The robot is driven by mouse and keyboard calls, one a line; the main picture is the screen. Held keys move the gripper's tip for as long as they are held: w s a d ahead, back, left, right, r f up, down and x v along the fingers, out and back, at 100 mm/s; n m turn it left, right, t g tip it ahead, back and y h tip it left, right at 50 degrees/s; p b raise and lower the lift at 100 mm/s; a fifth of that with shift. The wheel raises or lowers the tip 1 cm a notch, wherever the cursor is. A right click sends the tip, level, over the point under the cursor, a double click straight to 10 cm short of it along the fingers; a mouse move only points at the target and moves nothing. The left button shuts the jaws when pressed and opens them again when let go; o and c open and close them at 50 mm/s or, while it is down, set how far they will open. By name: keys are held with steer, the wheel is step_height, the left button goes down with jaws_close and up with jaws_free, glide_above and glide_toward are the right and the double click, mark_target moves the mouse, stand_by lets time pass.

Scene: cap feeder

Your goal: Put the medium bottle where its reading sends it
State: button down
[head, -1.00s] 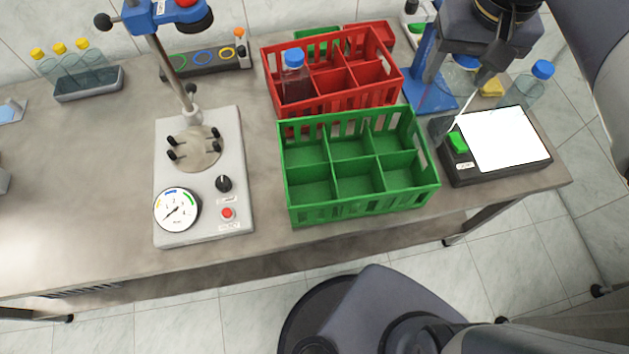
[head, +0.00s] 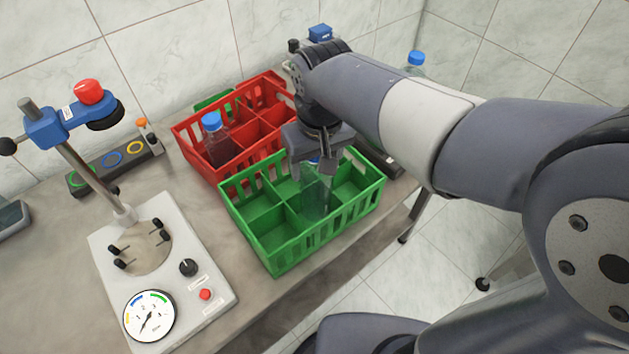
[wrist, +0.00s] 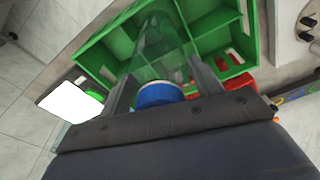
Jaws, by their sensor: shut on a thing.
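My gripper (head: 318,160) is shut on a clear bottle (head: 316,192) with a blue cap, which looks like the medium bottle. The bottle is about upright, at the green crate (head: 277,262), with its lower part within the middle of the crate's outline. I cannot tell whether its base touches the crate floor. In the wrist view the blue cap (wrist: 160,94) sits between the two fingers, and the clear body reaches toward the green crate (wrist: 97,62). The other green compartments in view look empty.
A red crate (head: 187,132) stands behind the green one and holds a dark red bottle (head: 218,145). Another blue-capped bottle (head: 416,62) shows beyond my arm. The capping stand (head: 68,125) is at left. A white-topped device (wrist: 72,100) shows in the wrist view.

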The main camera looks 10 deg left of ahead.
steer(key=shift+f, duration=2.85)
steer(key=shift+f+b, duration=0.2)
steer(key=shift+b, duration=0.1)
steer(key=shift+c, duration=1.9)
jaws_free()
steer(key=shift+r, duration=0.1)
steer(key=r, duration=0.8)
steer(key=s+r+p, duration=0.1)
steer(key=r, duration=0.3)
steer(key=shift+s+d+r, duration=0.1)
steer(key=shift+d, duration=0.3)
steer(key=shift+o, duration=0.5)
